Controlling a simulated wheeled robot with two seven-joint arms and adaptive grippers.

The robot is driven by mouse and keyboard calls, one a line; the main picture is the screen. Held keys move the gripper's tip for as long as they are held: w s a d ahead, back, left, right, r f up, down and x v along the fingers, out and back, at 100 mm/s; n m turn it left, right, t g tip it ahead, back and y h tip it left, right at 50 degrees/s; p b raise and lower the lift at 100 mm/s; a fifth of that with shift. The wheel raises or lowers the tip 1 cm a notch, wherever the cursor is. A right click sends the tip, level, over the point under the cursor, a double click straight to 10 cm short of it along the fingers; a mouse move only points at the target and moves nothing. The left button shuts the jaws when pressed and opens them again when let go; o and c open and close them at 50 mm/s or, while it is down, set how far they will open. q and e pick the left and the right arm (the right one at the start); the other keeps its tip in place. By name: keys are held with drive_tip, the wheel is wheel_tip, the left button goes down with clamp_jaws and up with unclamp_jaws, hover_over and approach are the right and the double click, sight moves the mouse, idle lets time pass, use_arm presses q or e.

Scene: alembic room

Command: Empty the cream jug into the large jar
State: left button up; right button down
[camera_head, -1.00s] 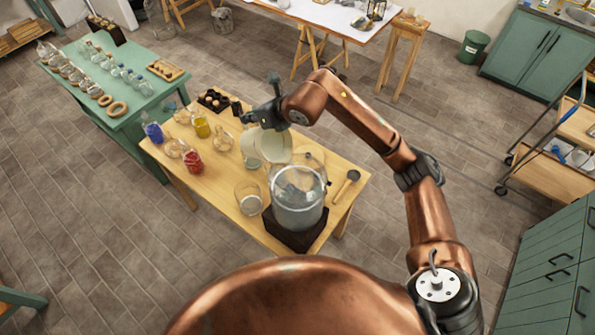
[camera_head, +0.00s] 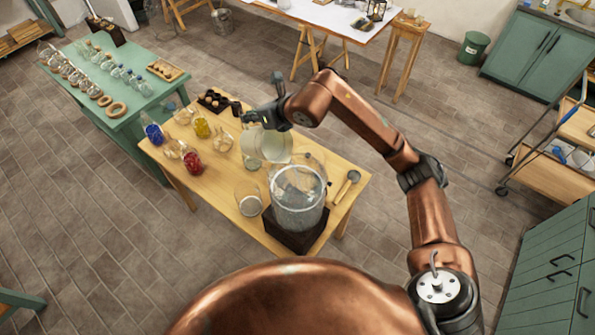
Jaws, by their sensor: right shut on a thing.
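The large jar (camera_head: 299,207) is a wide clear glass vessel on a dark square base at the table's near right. Its lower part looks cloudy grey-white. My right gripper (camera_head: 262,116) is above the table, behind and left of the jar, and is shut on the cream jug (camera_head: 274,147). The jug is pale and see-through and looks tilted, its lower end close to the jar's far rim in the picture. I cannot tell whether they touch or whether anything flows. The fingers partly hide the jug's upper side. My left gripper is out of view.
On the wooden table (camera_head: 222,187), a clear glass (camera_head: 248,199) stands left of the jar, and a dark-headed tool (camera_head: 347,186) lies right. Bottles of red (camera_head: 193,162), yellow (camera_head: 202,127) and blue (camera_head: 153,133) stand at the left. A green table (camera_head: 122,125) adjoins behind.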

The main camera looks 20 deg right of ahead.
drive_tip(key=shift+s+d+r+t+y+b, duration=0.45)
drive_tip(key=shift+s+d+r+b, duration=0.3)
drive_tip(key=shift+b, duration=0.8)
drive_tip(key=shift+s+d+r+t+y+b, duration=0.25)
drive_tip(key=shift+s+d+r+t+b, duration=0.55)
drive_tip(key=shift+b, duration=0.75)
idle(3.7)
drive_tip(key=shift+s+r+b, duration=0.15)
drive_tip(key=shift+s+b, duration=0.3)
drive_tip(key=shift+b, duration=0.45)
